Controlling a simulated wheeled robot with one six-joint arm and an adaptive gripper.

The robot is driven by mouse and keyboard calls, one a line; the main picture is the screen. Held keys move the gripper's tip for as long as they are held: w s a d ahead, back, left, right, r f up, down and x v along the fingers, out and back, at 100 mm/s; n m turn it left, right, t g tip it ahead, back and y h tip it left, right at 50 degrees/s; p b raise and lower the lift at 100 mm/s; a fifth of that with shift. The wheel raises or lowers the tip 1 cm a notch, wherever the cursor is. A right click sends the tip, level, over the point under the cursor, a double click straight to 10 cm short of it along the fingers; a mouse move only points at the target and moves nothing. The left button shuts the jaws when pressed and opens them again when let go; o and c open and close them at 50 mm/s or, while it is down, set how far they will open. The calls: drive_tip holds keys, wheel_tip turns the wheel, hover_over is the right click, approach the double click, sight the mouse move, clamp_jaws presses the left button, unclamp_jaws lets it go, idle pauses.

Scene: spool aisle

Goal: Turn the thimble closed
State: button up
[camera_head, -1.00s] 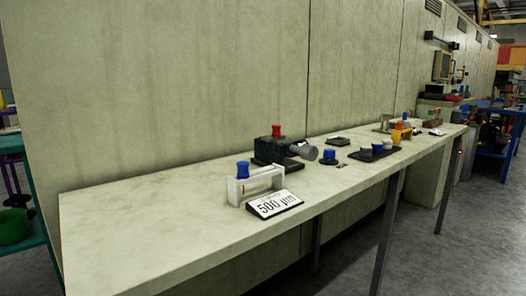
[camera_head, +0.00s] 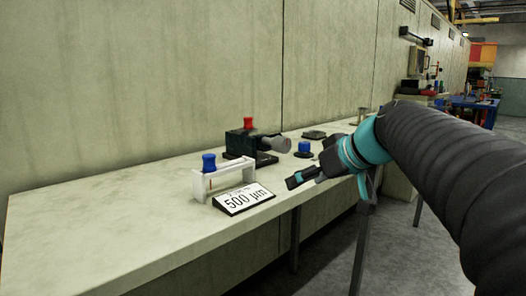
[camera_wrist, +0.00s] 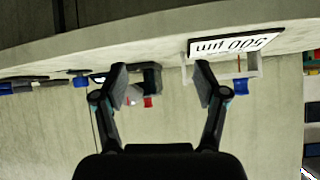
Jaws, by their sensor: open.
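The thimble (camera_head: 276,144) is a grey cylinder that points right out of a dark block (camera_head: 240,142) with a red knob (camera_head: 250,122) on top. The block stands on the bench near the wall. My gripper (camera_head: 305,176) is in front of the bench, lower right of the thimble and apart from it. In the upside-down wrist view my gripper (camera_wrist: 160,76) is open and empty.
A white frame (camera_head: 197,185) with a blue knob and a "500 µm" sign (camera_head: 243,199) stand left of my gripper. A blue knob (camera_head: 303,149) sits on a dark base right of the thimble. The bench's left part (camera_head: 100,220) is clear.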

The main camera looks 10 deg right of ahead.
sight(287, 144)
drive_tip(key=w+d+r+n+t+y, duration=0.2)
drive_tip(key=w+d+r+n+t, duration=0.1)
drive_tip(key=w+d+r, duration=0.4)
drive_tip(key=x, duration=0.9)
drive_tip(key=a+x, duration=0.1)
drive_tip(key=x, duration=0.4)
drive_tip(key=shift+a, duration=0.2)
drive_tip(key=c, duration=1.1)
drive_tip(key=shift+c, duration=0.2)
